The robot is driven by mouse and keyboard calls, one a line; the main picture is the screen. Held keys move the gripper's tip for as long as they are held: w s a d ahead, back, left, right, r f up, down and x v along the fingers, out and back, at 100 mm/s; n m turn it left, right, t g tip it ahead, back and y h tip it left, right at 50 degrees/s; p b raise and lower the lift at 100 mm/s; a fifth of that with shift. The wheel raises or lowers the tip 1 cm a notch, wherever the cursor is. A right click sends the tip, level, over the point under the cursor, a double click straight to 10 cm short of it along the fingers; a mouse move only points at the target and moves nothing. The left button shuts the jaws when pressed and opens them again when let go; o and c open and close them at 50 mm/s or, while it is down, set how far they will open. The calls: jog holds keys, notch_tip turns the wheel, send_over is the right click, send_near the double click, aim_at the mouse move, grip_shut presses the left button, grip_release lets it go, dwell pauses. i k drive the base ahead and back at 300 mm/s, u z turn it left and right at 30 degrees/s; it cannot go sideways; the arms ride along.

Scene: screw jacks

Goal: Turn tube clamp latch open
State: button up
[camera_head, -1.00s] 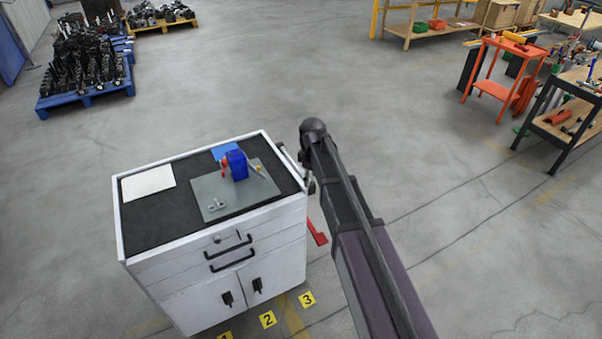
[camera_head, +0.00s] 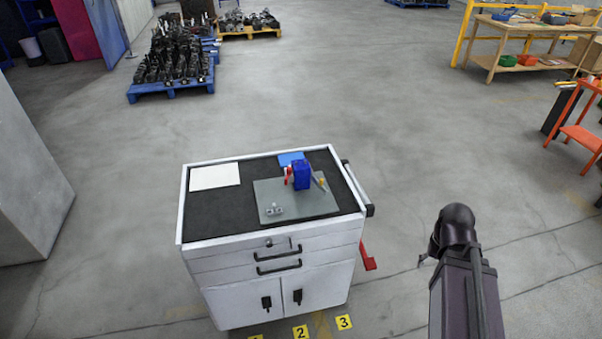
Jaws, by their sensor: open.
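A blue upright block (camera_head: 302,175) stands on a grey plate (camera_head: 325,205) on top of the white cabinet. A small red part (camera_head: 288,174) sits at its left, and a thin yellowish part (camera_head: 320,183) leans at its right. A small grey metal fitting (camera_head: 275,211) lies near the plate's front left. Which of these is the tube clamp latch is too small to tell. My gripper (camera_head: 424,258) shows only as a small dark piece beside my arm's end, right of the cabinet. It is open, apart from the cabinet, and mostly hidden by my arm.
The white cabinet (camera_head: 230,265) has a dark top with a white sheet (camera_head: 215,176) and a blue pad (camera_head: 290,158). A handle (camera_head: 357,188) projects from its right side, with a red pedal (camera_head: 368,256) below. Open floor surrounds it. An orange cart (camera_head: 578,132) stands far right.

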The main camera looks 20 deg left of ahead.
aim_at(288, 169)
jog(key=z, duration=0.05)
jog(key=k, duration=0.65)
jog(key=u, duration=0.65)
jog(key=i, duration=1.55)
jog(key=z, duration=0.1)
